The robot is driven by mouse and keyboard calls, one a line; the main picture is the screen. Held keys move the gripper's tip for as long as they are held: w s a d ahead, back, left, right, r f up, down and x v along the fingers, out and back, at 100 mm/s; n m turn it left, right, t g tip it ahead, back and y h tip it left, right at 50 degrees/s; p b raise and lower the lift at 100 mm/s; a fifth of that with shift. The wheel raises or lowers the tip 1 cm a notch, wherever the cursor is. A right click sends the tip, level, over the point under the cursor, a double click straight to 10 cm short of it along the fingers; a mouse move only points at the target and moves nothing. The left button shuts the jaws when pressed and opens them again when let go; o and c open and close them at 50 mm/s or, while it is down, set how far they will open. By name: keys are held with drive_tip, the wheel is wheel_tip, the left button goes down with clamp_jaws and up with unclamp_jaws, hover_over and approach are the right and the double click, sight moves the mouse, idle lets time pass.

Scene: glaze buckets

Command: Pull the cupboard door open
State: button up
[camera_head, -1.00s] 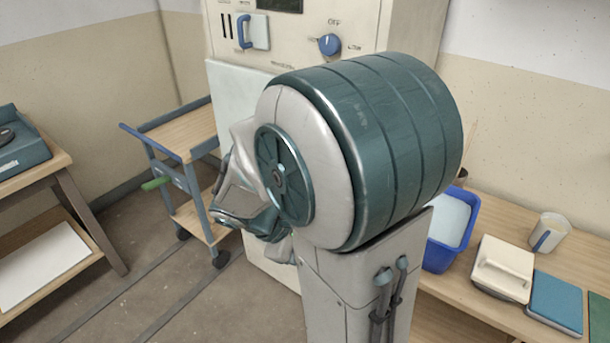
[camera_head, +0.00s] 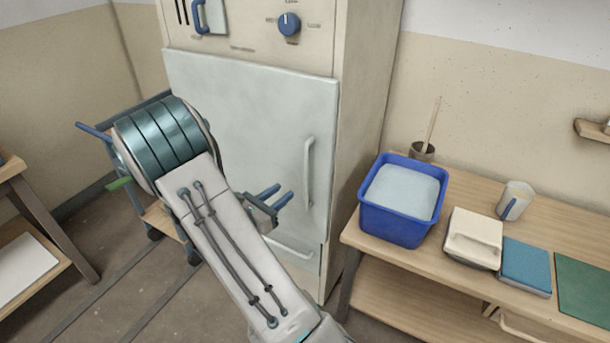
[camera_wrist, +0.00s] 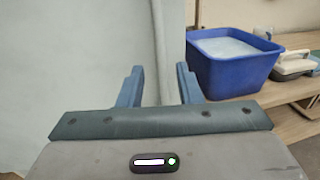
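The cupboard door (camera_head: 240,130) is a pale grey-white panel on the tall cream cabinet, and it looks shut. Its upright white handle (camera_head: 308,172) is near the door's right edge. My gripper (camera_head: 276,196) is in front of the door, left of and slightly below the handle, with its blue fingers apart and nothing between them. In the wrist view the open fingers (camera_wrist: 160,82) point toward the door's pale surface (camera_wrist: 75,60) and the cabinet edge.
A blue bucket (camera_head: 395,230) of pale glaze stands on the wooden bench (camera_head: 460,205) at right, with a cream-lidded box (camera_head: 474,238) and a mug (camera_head: 515,200). A trolley (camera_head: 158,218) stands left, partly behind my arm. A lower horizontal handle (camera_head: 290,248) sits below the door.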

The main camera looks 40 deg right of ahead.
sight(304, 176)
drive_tip(key=d, duration=0.3)
drive_tip(key=w+d, duration=0.1)
drive_tip(key=d, duration=0.3)
drive_tip(key=w+d, duration=0.1)
drive_tip(key=d, duration=0.2)
drive_tip(key=shift+d+p, duration=0.25)
drive_tip(key=shift+p, duration=0.15)
clamp_jaws()
